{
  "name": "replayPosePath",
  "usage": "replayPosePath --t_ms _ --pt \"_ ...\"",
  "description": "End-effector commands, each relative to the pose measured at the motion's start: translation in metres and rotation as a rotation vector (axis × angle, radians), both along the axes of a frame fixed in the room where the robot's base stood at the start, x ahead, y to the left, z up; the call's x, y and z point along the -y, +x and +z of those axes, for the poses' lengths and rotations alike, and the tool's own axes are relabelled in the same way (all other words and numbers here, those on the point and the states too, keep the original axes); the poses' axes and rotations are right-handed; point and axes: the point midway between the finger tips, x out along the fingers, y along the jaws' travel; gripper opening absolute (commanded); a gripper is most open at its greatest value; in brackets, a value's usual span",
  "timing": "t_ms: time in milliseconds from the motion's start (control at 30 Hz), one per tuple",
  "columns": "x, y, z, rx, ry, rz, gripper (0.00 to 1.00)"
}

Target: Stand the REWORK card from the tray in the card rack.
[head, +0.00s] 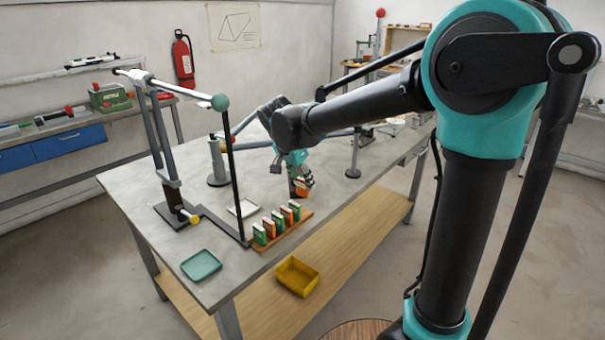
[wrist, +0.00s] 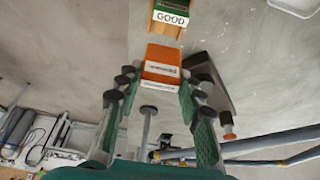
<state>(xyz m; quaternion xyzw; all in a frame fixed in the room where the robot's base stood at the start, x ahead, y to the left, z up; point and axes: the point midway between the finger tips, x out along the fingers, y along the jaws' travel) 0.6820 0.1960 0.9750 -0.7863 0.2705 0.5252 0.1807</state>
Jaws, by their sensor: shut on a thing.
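My gripper (head: 304,178) is shut on an orange card (head: 302,188) above the table, just behind the far right end of the card rack (head: 287,236). In the wrist view the orange card (wrist: 162,60) sits between the fingers, its white label strips too small to read. The wooden rack holds several green and orange cards in a row. In the wrist view its nearest card is a green one marked GOOD (wrist: 171,17), beyond the held card. A white tray (head: 244,208) and a teal tray (head: 202,264) lie on the table; both look empty.
Another stand (head: 354,155) is behind my gripper. A yellow bin (head: 297,278) is by the front edge, below the tabletop.

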Motion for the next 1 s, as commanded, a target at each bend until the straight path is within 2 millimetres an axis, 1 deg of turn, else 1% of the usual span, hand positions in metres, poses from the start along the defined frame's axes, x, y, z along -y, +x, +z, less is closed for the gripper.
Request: replayPosePath --t_ms 300,600,800,1000 --pt "0.0 0.0 -0.029 0.0 0.0 0.0 0.15" --pt "0.0 0.0 -0.054 0.0 0.0 0.0 0.15" --pt "0.0 0.0 -0.062 0.0 0.0 0.0 0.15" --pt "0.0 0.0 -0.064 0.0 0.0 0.0 0.15"
